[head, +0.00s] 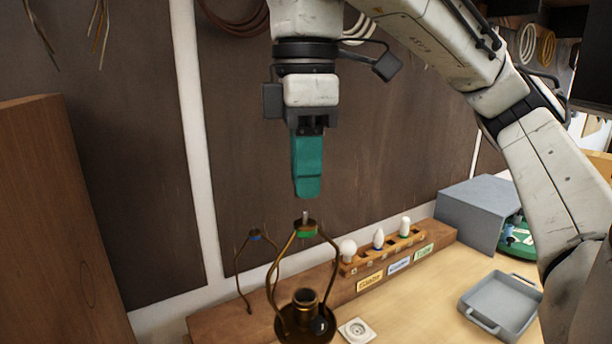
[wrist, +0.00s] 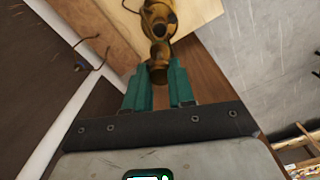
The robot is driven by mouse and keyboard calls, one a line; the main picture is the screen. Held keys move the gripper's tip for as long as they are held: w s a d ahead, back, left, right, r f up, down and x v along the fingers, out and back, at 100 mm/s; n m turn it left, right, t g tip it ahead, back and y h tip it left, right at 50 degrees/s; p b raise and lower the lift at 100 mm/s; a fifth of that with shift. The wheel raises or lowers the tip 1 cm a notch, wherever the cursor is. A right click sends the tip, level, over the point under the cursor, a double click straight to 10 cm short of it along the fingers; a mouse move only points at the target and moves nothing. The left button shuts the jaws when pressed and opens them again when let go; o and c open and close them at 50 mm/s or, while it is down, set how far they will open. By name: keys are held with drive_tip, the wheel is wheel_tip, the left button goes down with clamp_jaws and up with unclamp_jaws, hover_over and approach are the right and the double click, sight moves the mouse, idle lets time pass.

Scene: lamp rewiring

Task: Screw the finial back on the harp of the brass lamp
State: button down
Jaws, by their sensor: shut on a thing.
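The brass lamp (head: 303,322) stands at the lower middle of the head view, its socket open at the top. Its harp (head: 272,275) rises around the socket to a top with a green band and a short upright stud (head: 305,217). My gripper (head: 307,194) points down with teal fingers just above this stud, with a small gap showing. In the wrist view, my gripper (wrist: 160,82) is shut on a brass piece, which appears to be the finial (wrist: 158,74). The fingers hide the finial in the head view. The lamp and finial overlap in the wrist view, so their contact is unclear.
A second harp (head: 248,285) with a blue band stands behind left. A wooden rack (head: 348,267) holds several bulbs above coloured labels. A white socket plate (head: 357,331), grey tray (head: 500,306) and grey box (head: 482,212) lie to the right. A brown panel (head: 55,220) stands left.

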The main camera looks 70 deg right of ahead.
drive_tip(key=shift+f+b, duration=0.95)
drive_tip(key=shift+f, duration=0.35)
drive_tip(key=shift+f+p, duration=0.2)
drive_tip(key=shift+p, duration=0.25)
idle(0.4)
drive_tip(key=c, duration=1.5)
unclamp_jaws()
clamp_jaws()
drive_tip(key=shift+r+m+p, duration=0.15)
drive_tip(key=shift+m+p, duration=0.25)
drive_tip(key=shift+m, duration=0.7)
drive_tip(key=m+p, duration=0.1)
drive_tip(key=m, duration=0.3)
drive_tip(key=shift+m, duration=0.9)
